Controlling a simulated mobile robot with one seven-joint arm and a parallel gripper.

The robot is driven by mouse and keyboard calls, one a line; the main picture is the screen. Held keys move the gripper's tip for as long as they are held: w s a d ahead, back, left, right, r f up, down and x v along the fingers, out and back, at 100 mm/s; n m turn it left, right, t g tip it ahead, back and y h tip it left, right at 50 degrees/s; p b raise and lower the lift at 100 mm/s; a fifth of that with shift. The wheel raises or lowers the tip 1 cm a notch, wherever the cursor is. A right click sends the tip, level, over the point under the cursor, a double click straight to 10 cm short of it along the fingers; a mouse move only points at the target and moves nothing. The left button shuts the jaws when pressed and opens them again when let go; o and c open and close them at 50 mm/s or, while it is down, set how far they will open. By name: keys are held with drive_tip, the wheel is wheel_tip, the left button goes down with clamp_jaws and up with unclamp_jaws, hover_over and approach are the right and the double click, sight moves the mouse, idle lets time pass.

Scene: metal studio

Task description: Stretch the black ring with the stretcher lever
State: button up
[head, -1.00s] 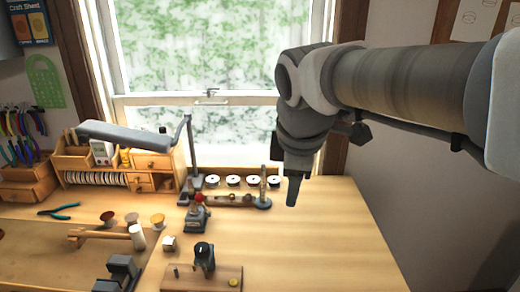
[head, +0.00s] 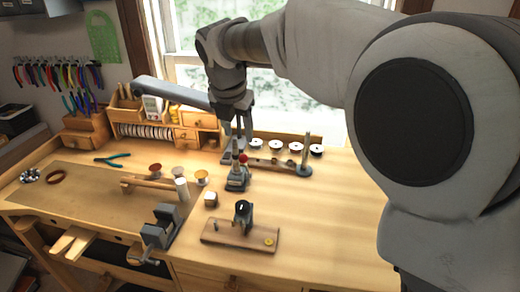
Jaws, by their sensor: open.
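My gripper (head: 238,138) points down, its fingers apart, just above or behind a small dark grey device with a red knob (head: 243,159). This upright device (head: 237,180) appears to be the stretcher; its lever cannot be told apart clearly from the fingers. I cannot tell whether the fingers touch it. No black ring shows clearly; if it is on the device, it is too small to tell. A second small dark tool (head: 243,212) stands on a wooden base (head: 220,236) in front, apart from my gripper.
A grey vise (head: 165,225) is at the bench front. A post on a round base (head: 304,168) stands right. The bench's right side is clear.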

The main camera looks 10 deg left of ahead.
sight(245, 165)
drive_tip(key=b+x, duration=0.1)
drive_tip(key=x, duration=1.3)
drive_tip(key=shift+w+f, duration=0.15)
drive_tip(key=shift+f, duration=0.2)
clamp_jaws()
idle(0.6)
